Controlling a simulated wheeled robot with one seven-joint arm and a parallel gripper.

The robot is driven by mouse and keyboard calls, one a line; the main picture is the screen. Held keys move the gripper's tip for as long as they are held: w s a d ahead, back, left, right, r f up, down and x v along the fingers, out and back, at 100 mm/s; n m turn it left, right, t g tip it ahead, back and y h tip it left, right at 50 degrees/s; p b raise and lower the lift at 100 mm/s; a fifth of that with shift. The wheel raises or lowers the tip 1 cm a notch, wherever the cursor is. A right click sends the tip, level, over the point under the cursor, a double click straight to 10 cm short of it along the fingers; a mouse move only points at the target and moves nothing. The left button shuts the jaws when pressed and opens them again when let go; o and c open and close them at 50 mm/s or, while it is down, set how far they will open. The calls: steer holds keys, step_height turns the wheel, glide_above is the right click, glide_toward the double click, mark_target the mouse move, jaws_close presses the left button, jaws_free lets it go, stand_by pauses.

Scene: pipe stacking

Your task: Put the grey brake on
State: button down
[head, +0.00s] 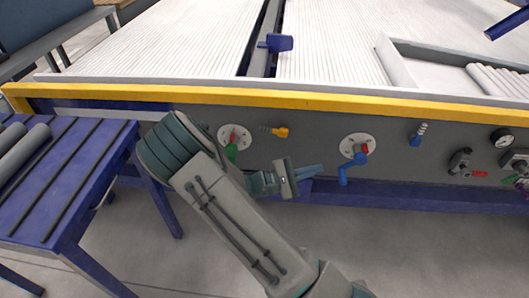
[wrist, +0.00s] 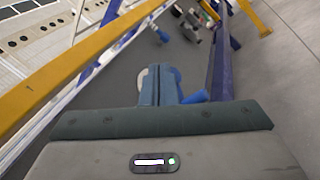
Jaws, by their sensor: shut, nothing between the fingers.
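A dark grey lever (head: 460,160), which looks like the grey brake, is on the front panel at the right, left of a red label. Small dark and red fittings show at the top of the wrist view, too small to tell apart. My gripper (head: 318,169) is in front of the panel's middle, well left of the lever and apart from it. Its blue fingers point right and are together, with nothing between them; they also show in the wrist view (wrist: 161,80). The fingertips are just left of a blue valve handle (head: 344,177); whether they touch it I cannot tell.
A gauge (head: 502,138) is at the far right. A yellow rail (head: 300,99) runs above. A blue table (head: 100,160) stands left. The floor in front is clear.

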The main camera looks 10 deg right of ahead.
mark_target(274, 131)
steer(key=w+a+f+n+t+y+b, duration=0.45)
steer(key=a+f+n+t, duration=0.35)
steer(key=t, duration=0.4)
steer(key=w+a+f+n+t+y+b, duration=0.45)
steer(key=a+n+t, duration=0.25)
steer(key=n+t, duration=0.35)
steer(key=shift+t+h, duration=0.3)
steer(key=shift+t, duration=0.05)
steer(key=shift+s+r+b+x, duration=0.25)
steer(key=shift+b+x, duration=0.3)
steer(key=shift+x, duration=1.6)
steer(key=shift+s+r+b+x, duration=0.2)
steer(key=shift+b+x, duration=0.35)
steer(key=shift+x, duration=1.55)
steer(key=shift+s+r+b+x, duration=0.25)
steer(key=shift+b+x, duration=0.3)
steer(key=shift+x, duration=1.6)
steer(key=shift+a, duration=0.15)
